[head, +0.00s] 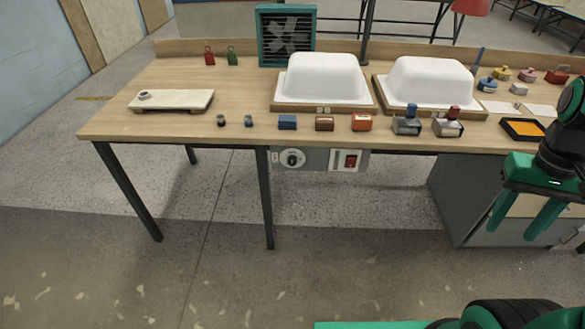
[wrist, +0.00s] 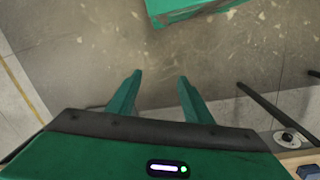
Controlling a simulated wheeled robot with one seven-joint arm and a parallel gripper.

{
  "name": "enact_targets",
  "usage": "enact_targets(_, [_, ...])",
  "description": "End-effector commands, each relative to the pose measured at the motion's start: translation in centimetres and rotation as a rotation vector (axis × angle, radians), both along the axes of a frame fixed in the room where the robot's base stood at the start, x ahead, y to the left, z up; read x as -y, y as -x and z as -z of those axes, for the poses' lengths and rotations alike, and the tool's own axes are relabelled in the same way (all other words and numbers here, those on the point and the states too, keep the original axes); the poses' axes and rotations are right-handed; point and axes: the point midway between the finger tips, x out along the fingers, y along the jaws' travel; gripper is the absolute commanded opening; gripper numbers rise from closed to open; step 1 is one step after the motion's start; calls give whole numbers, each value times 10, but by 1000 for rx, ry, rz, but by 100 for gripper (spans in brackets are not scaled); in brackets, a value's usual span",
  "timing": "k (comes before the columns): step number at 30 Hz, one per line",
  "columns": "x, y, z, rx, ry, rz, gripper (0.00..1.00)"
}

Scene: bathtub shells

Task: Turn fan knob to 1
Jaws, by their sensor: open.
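The fan knob (head: 292,158) is a round white dial with a dark centre on a grey panel (head: 318,160) under the table's front edge. Its setting is too small to read. The knob also shows at the right edge of the wrist view (wrist: 287,137). The fan (head: 286,36) is a teal box with a dark grille at the back of the table. My gripper (head: 513,228) is green, open and empty. It is at the right of the head view, in front of the table and well apart from the knob. In the wrist view its fingers (wrist: 155,100) point over bare floor.
A red switch (head: 350,161) sits right of the knob on the same panel. Table legs (head: 266,200) stand below and left. A grey cabinet (head: 465,200) is under the table at the right. Two white tub shells (head: 322,77) (head: 428,82) stand on top. Floor in front of the panel is clear.

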Motion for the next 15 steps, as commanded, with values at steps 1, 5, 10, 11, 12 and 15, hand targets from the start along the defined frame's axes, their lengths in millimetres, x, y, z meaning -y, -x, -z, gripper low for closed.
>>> enact_targets(1, [-1,-15,9,-25,24,-52,46])
enact_targets(5, [1,-47,30,-67,96,-171,46])
enact_targets(10, [-3,-90,58,-118,209,-339,46])
enact_targets(11, [-4,-97,63,-127,230,-370,46])
enact_targets(12, [-6,-107,69,-138,260,-413,46])
enact_targets(15, [-12,-131,85,-165,340,-522,46])
